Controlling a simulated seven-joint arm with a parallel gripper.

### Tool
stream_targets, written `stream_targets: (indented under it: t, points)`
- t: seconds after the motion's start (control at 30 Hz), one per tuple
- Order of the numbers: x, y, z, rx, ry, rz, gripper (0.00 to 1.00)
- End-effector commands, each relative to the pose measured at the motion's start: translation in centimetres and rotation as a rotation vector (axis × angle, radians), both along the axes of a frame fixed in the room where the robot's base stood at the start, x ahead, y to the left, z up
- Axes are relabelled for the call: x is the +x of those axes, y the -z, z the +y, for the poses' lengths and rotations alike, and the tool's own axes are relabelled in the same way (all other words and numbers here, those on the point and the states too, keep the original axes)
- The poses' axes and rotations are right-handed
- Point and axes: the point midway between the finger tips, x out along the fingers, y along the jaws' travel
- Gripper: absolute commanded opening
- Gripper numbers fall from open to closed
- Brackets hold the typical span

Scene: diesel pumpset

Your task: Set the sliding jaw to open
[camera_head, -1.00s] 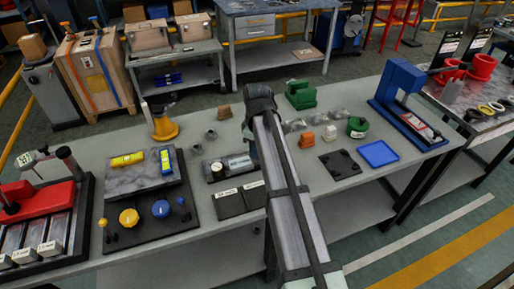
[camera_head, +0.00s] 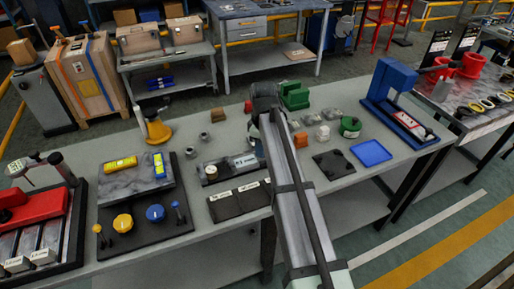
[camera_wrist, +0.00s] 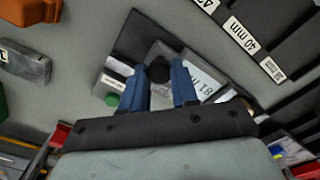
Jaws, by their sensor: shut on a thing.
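A small vice-like fixture with a dark base (camera_head: 205,182) lies on the bench. A pale round part (camera_head: 211,171) is at its left end and a grey labelled block (camera_head: 244,161), apparently the sliding jaw, is at its right. In the wrist view the labelled grey block (camera_wrist: 204,84) shows beside my fingers, and a black knob (camera_wrist: 158,69) stands between them. My gripper (camera_wrist: 160,76) has two blue fingers, one on each side of the knob, and is shut on it. In the head view my arm hides the fingers and the fixture's right end.
Dark plates with labels (camera_head: 238,200) lie in front of the fixture. An orange block (camera_head: 301,139), a green block (camera_head: 294,95) and a blue tray (camera_head: 371,153) are to the right. Two small grey parts (camera_head: 204,138) stand behind.

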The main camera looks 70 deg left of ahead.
Motion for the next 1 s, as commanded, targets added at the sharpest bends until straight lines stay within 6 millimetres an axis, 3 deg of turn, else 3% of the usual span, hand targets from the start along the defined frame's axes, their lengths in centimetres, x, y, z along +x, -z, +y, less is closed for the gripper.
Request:
stream_targets:
  t: [0.1,0.13,0.4,0.77,1.0]
  points:
    - [0.0,0.0,0.0,0.0,0.0,0.0,0.0]
    - [-0.1,0.0,0.0,0.0,0.0,0.0,0.3]
    - [-0.1,0.0,0.0,0.0,-0.001,0.0,0.55]
    - [-0.1,-0.7,0.0,0.0,-0.001,0.0,0.55]
    - [-0.1,-4.2,0.1,0.002,-0.001,-0.001,0.55]
